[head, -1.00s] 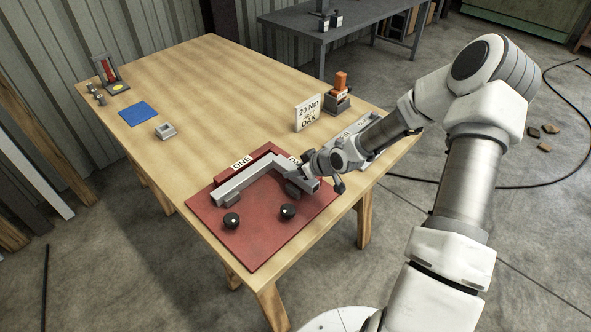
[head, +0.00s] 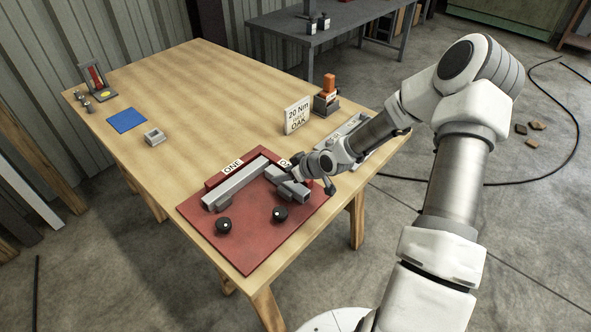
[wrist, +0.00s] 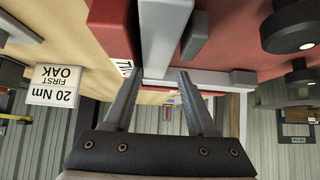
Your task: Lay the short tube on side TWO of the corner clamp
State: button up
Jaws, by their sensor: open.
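The corner clamp (head: 240,238) is a red board with a raised red corner fence, labelled ONE and TWO. The short grey tube (head: 294,189) lies along side TWO, partly hidden by my gripper in the head view; in the wrist view it (wrist: 165,35) runs beside the red fence, a dark jaw on its other side. Another grey tube (head: 236,186) lies along side ONE. The two meet near the corner; I cannot tell whether they touch. My gripper (wrist: 160,74) is open, its fingertips around the line of the short tube; contact is unclear.
Two black knobs (head: 280,213) stand on the board. A 20 Nm sign (head: 297,115), an orange-topped tool (head: 328,92) and a grey tray (head: 357,150) are to the right. A blue mat (head: 127,120) and small grey block (head: 154,137) lie left. The table middle is clear.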

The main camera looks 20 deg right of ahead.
jog(key=p+v, duration=0.5)
jog(key=v, duration=1.2)
jog(key=shift+s+r+p, duration=0.15)
jog(key=shift+r+p, duration=0.05)
jog(key=shift+p, duration=0.15)
jog(key=shift+f, duration=0.15)
